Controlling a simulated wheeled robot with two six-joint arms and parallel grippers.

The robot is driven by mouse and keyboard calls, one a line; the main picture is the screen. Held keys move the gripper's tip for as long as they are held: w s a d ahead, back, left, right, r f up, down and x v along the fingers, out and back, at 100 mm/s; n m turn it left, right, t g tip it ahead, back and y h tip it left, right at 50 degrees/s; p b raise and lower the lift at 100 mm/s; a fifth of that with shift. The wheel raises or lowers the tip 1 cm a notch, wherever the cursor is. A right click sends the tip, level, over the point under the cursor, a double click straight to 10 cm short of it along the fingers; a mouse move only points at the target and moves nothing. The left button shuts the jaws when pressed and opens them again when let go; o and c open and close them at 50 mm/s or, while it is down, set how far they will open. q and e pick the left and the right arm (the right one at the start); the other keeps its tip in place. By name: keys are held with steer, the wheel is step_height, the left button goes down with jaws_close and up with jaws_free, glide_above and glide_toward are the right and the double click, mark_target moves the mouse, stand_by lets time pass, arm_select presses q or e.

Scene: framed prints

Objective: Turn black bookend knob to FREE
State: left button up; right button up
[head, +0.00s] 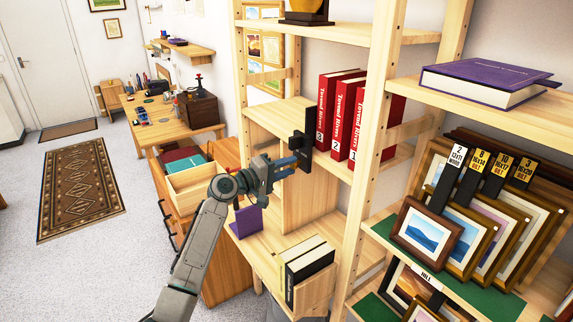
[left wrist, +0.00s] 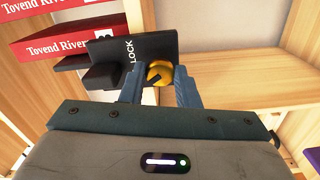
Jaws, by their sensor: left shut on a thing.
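The black bookend (head: 301,140) stands on the middle shelf beside the red books, in the head view. In the left wrist view the bookend (left wrist: 112,60) shows the white word LOCK beside a round yellow knob (left wrist: 160,70) with a dark mark on it. My left gripper (head: 288,168) is at the bookend's face; in the wrist view its blue fingers (left wrist: 160,82) are on either side of the knob, shut on it. The word FREE is not visible, and the fingers hide part of the knob. My right gripper is not in view.
Red books (head: 341,115) stand behind the bookend. A shelf upright (head: 364,150) rises to the right. Below are a purple bookend (head: 247,221) and black books (head: 303,262). Framed prints (head: 428,230) fill the right-hand rack. The shelf left of the bookend (head: 272,118) is bare.

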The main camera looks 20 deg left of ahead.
arm_select(q)
steer(key=shift+n+p, duration=0.45)
steer(key=shift+n, duration=0.65)
steer(key=o, duration=1)
steer(key=shift+c, duration=0.2)
steer(key=b+v, duration=0.4)
steer(key=v, duration=0.7)
steer(key=shift+b, duration=0.35)
steer(key=shift+w, duration=0.1)
